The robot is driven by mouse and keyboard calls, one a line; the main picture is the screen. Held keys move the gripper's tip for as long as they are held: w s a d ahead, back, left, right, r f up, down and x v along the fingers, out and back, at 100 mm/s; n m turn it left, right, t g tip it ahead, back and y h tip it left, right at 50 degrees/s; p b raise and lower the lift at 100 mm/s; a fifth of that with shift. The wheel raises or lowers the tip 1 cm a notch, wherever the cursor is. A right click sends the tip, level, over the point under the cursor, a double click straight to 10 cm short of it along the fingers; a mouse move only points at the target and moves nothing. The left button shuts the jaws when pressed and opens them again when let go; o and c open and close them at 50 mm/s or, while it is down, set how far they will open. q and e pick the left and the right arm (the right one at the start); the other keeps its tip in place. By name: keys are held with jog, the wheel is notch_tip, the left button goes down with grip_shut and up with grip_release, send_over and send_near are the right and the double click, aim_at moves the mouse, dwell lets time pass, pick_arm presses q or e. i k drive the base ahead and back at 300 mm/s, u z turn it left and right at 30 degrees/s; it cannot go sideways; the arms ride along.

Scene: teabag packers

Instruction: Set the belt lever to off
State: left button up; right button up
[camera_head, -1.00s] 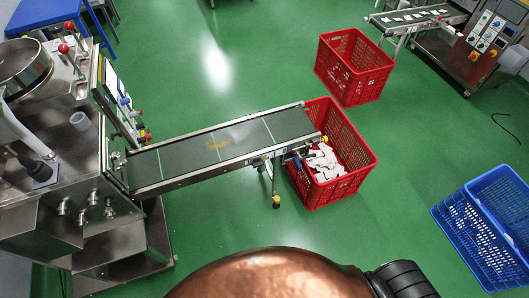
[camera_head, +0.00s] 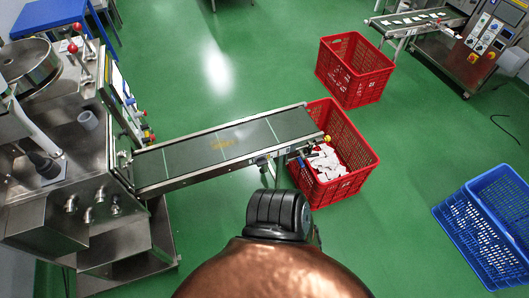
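The conveyor belt (camera_head: 190,154) slopes from the steel packing machine (camera_head: 62,130) on the left toward a red crate in the middle. A small dark, bluish handle (camera_head: 301,160) shows at the belt's lower end, beside a yellow knob (camera_head: 326,139). I cannot tell for sure whether this handle is the belt lever, or which setting it is in. Two red-knobbed levers stand on top of the machine at the upper left. Neither of my grippers is in view. Only my copper-coloured body and a black ridged part of mine show at the bottom, just below the belt's end.
The red crate (camera_head: 366,160) under the belt's end holds white teabag packets (camera_head: 326,163). Another red crate (camera_head: 376,85) stands behind it, empty. A blue crate (camera_head: 447,212) is at the right. A second packing machine is at the upper right. Green floor between them is clear.

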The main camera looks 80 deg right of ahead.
aim_at(303, 156)
jog(key=u, duration=0.4)
jog(key=k, duration=2)
jog(key=z, duration=0.1)
